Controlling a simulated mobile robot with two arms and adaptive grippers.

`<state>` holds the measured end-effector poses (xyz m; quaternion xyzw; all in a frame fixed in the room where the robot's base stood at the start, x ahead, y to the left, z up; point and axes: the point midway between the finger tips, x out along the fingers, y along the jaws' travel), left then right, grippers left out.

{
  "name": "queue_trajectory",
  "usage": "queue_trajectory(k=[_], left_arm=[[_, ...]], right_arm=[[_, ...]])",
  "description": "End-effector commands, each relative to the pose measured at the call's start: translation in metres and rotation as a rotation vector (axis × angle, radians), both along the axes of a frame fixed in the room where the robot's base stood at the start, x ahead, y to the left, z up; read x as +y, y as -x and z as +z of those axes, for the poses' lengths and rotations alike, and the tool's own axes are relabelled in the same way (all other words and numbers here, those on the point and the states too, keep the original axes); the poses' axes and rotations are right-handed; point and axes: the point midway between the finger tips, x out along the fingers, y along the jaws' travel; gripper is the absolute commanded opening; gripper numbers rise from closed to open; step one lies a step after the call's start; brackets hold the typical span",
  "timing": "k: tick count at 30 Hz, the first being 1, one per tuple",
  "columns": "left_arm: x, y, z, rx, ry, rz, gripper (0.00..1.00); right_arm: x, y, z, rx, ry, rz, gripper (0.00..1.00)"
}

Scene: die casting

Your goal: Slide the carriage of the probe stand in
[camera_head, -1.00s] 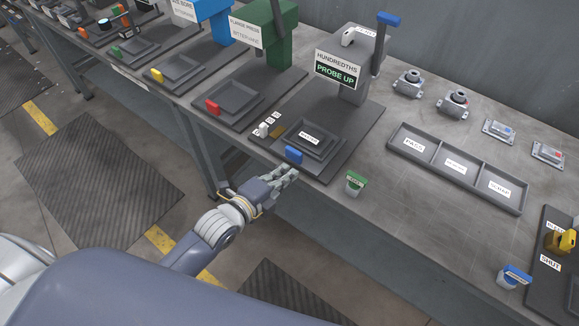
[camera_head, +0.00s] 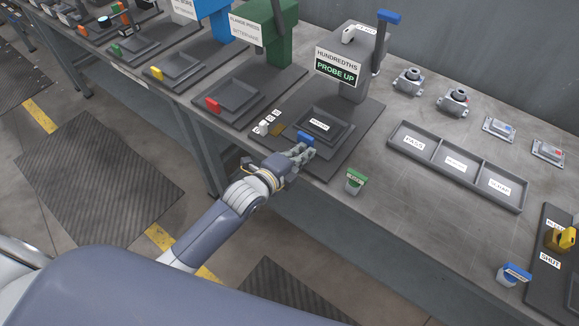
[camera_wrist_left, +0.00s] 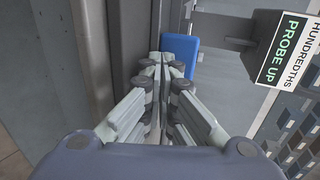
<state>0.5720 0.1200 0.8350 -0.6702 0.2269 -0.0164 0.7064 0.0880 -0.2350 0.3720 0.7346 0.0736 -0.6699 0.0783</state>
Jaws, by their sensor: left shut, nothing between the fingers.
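The probe stand (camera_head: 357,88) is grey, with a sign reading HUNDREDTHS and PROBE UP (camera_head: 338,68) and a blue-topped lever (camera_head: 388,18). Its carriage (camera_head: 330,113) is a dark square plate with a label, low on the base, with a blue front handle (camera_head: 305,137). My left gripper (camera_head: 307,150) is shut and empty, its fingertips at the handle's front side. In the left wrist view the closed fingertips (camera_wrist_left: 166,62) are right beside the blue handle (camera_wrist_left: 181,54) and seem to touch it. My right gripper is not in view.
A green-lidded cup (camera_head: 355,182) stands near the bench edge, right of the stand. A three-part tray (camera_head: 432,163) lies further right, with metal parts behind it. A similar stand with a red handle (camera_head: 212,104) is on the left. Small white pieces (camera_head: 266,126) lie by the base's left edge.

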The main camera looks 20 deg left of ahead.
Motion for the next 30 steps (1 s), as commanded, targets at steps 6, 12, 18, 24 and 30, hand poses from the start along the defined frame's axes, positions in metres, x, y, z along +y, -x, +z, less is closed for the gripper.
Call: queue_trajectory(k=[6, 12, 18, 24, 30], left_arm=[[-0.016, -0.045, -0.002, -0.001, -0.001, 0.0, 0.0], [-0.027, -0.075, -0.001, -0.001, -0.002, 0.0, 0.0], [-0.031, -0.085, 0.0, 0.001, -0.002, 0.002, 0.0], [-0.031, -0.086, 0.001, -0.001, -0.001, 0.002, 0.0], [-0.03, -0.086, 0.002, -0.002, -0.001, 0.002, 0.0]], right_arm=[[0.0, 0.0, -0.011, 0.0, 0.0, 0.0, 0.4], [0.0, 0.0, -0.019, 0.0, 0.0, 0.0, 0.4], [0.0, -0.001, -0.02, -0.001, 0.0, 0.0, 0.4], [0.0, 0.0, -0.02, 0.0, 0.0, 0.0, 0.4], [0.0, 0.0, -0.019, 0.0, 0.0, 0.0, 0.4]])
